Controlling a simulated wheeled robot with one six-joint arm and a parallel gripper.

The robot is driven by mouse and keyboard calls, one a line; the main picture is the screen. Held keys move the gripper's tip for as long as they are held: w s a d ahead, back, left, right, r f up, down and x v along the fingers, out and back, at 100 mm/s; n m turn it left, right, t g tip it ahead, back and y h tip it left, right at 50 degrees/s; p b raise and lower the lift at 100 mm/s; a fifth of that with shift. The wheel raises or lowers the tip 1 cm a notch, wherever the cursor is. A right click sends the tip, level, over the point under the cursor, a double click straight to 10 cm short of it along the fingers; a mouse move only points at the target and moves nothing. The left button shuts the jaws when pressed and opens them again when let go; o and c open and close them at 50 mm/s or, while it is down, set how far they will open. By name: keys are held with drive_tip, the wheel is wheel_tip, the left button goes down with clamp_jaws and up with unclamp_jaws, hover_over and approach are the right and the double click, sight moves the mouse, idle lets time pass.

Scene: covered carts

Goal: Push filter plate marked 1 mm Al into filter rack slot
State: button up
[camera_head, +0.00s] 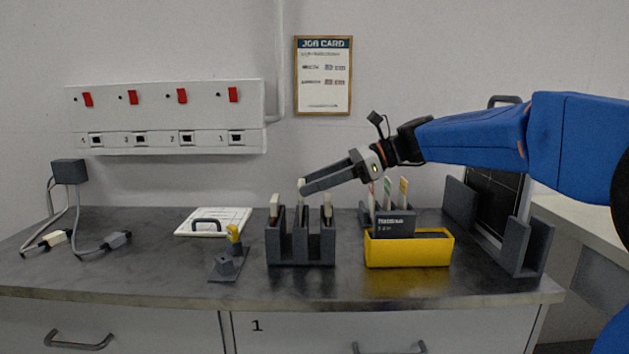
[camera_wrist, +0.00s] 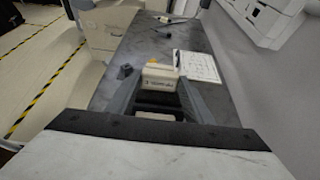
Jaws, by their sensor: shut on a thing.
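My gripper (camera_head: 304,186) reaches in from the right above the dark grey slotted rack (camera_head: 317,258). It is shut on a plate with a pale top edge (camera_head: 301,183), over the middle of the rack. In the wrist view, a cream block with a small dark label (camera_wrist: 160,76) shows between my fingers (camera_wrist: 158,98); the label is too small to read. Other pale-topped plates stand in the rack at left (camera_head: 275,206) and right (camera_head: 327,209). The held plate's top is higher than theirs. I cannot tell how deep its lower edge sits.
A small grey stand with a yellow piece (camera_head: 233,234) and a white board (camera_head: 213,221) lie left. The front bench strip is clear.

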drive_tip(key=shift+f, duration=1.65)
drive_tip(key=shift+r, duration=0.1)
wheel_tip(320, 180, up, 8)
drive_tip(key=shift+r, duration=0.2)
idle(2.2)
drive_tip(key=shift+f, duration=2.1)
idle(1.4)
